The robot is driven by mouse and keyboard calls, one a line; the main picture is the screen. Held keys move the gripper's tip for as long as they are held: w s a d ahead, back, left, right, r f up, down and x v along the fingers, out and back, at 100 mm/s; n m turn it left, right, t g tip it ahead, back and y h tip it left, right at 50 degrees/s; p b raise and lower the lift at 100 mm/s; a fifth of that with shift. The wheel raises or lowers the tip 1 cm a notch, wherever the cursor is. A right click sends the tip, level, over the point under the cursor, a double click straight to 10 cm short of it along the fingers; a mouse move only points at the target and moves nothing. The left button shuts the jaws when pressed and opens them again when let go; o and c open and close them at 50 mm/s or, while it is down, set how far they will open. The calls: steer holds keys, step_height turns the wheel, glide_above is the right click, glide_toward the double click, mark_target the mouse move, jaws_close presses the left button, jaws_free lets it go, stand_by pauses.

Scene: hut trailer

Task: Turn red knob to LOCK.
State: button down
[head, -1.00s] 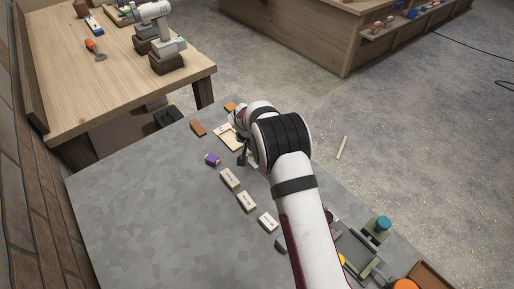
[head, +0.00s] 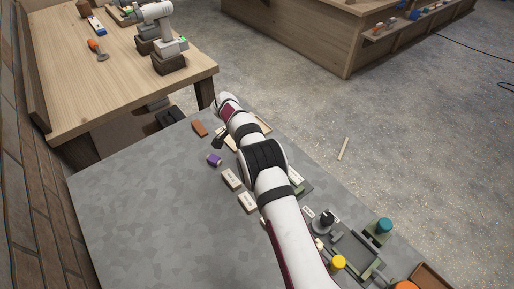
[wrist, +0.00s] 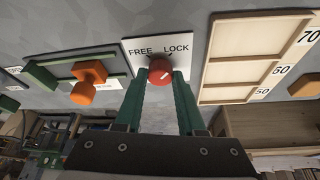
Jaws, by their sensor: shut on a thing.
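In the wrist view, the red knob (wrist: 160,71) sits on a white plate (wrist: 133,47) marked FREE on the left and LOCK on the right. A short pale mark on the knob's face appears slanted, its upper end leaning toward the LOCK side. My gripper (wrist: 160,82) has its two green fingers closed on the knob, one at each side. In the head view, my arm covers this area and the knob cannot be seen.
In the wrist view, an orange handle (wrist: 88,84) on a green slider stands left of the knob. A wooden tray (wrist: 252,92) with numbered compartments lies at right. In the head view, a purple spool (head: 214,160) lies on the grey table (head: 150,215), whose left part is clear.

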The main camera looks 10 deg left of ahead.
steer(key=shift+a+f+m, duration=0.1)
steer(key=shift+m, duration=0.2)
stand_by(0.4)
steer(key=c, duration=0.5)
jaws_free()
steer(key=v, duration=1.6)
steer(key=shift+w, duration=0.15)
